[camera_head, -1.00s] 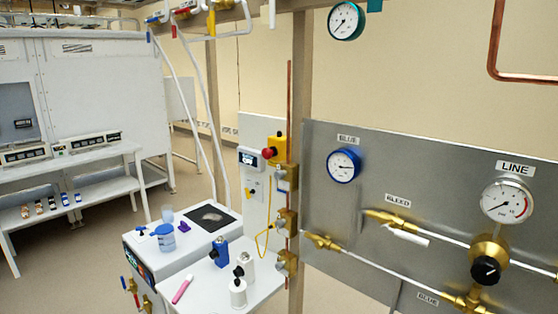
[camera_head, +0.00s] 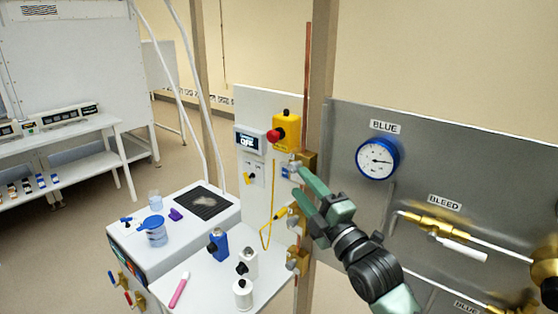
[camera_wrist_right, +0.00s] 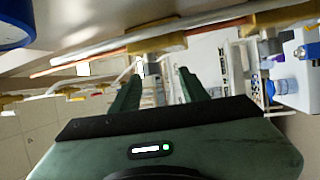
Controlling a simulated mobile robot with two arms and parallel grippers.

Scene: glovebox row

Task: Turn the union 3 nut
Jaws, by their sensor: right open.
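Brass union fittings with silvery nuts sit one above another on the post beside the copper pipe. The top fitting (camera_head: 309,160), the middle one (camera_head: 294,224) and the bottom one (camera_head: 298,262) show in the head view, partly behind my right arm. I cannot read which is union 3. My right gripper (camera_head: 297,180) is open, its fingertips close to the top fitting. In the right wrist view, a silvery nut (camera_wrist_right: 151,69) under a brass body (camera_wrist_right: 158,43) shows just beyond the gap between the open fingers (camera_wrist_right: 157,80). Contact cannot be told. My left gripper is not in view.
A steel panel (camera_head: 450,160) with a blue gauge (camera_head: 377,158) and bleed valve (camera_head: 435,224) stands right of the post. A white bench (camera_head: 212,290) holds bottles and a pink pen (camera_head: 180,290). A red emergency button (camera_head: 273,136) is near the top fitting.

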